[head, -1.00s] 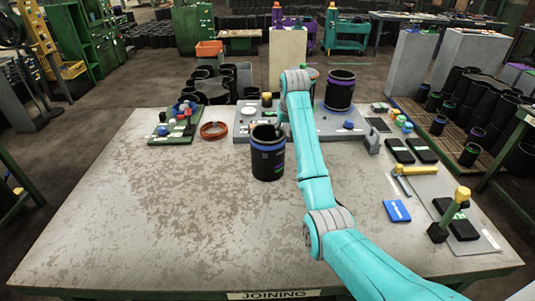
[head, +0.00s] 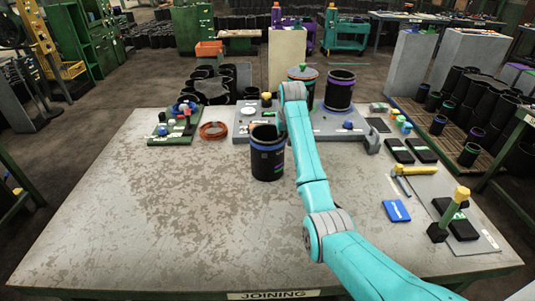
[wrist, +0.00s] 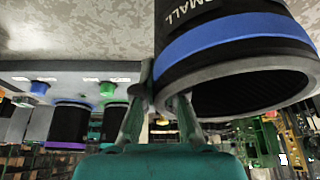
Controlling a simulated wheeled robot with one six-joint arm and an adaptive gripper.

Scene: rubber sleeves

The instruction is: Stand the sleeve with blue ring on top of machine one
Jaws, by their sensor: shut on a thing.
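The sleeve with blue ring (head: 266,162) is a black open cylinder standing upright near the middle of the table in the head view. In the wrist view, its blue band and open rim (wrist: 235,38) fill the upper right. My gripper (wrist: 165,88) is shut on the sleeve's wall at the rim, one finger on either side. In the head view the fingertips are mostly hidden by the arm and sleeve. Behind the sleeve stand low grey machine plates (head: 325,133) with knobs. I cannot read which one is machine one.
A green fixture (head: 177,130) and a copper-coloured coil (head: 213,130) lie left of the plates. A blue card (head: 397,211) and tools lie right. The left and front of the table are clear.

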